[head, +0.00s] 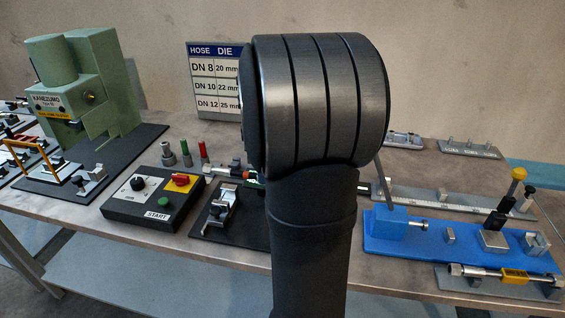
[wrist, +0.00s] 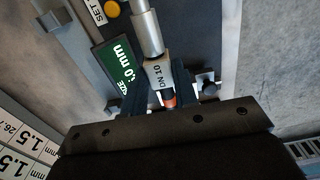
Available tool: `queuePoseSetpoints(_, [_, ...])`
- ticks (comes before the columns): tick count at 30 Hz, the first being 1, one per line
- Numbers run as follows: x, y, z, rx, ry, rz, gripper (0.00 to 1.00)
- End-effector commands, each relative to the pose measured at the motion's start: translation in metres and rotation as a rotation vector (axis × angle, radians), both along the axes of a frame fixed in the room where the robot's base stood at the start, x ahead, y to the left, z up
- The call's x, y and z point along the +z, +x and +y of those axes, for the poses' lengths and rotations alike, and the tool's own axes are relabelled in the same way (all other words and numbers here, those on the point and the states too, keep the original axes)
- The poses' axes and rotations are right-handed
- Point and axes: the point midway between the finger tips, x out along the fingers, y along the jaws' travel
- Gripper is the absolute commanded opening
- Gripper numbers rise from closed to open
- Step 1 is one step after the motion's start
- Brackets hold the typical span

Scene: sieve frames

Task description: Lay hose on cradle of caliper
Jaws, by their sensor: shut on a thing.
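My gripper (wrist: 164,96) is shut on a hose, with dark fingers on both sides of it in the wrist view. The hose has a silver end fitting (wrist: 148,35) and a white DN 10 label (wrist: 160,78), with a small orange-red part near the fingers. Its silver end (head: 222,171) also shows left of my arm in the head view. The caliper's green size display (wrist: 121,63) lies close beside the hose. Small dark blocks stand on either side of the fingers; I cannot tell whether the hose touches a cradle. My arm hides the gripper in the head view.
A black START box (head: 150,207) and green press (head: 100,75) are at left. A hose die chart (head: 214,82) stands behind.

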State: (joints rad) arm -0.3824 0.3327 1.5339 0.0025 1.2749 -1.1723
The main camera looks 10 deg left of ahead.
Motion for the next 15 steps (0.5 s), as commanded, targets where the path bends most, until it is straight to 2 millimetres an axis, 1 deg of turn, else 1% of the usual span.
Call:
queuePoseSetpoints(3, [0.0012,-0.0033,0.0021,0.020,0.001,-0.002,0.00])
queuePoseSetpoints(12, [0.0008,-0.0027,0.0008,0.018,0.003,-0.002,0.00])
queuePoseSetpoints(15, [-0.0029,-0.0027,0.0011,0.017,0.002,-0.001,0.00])
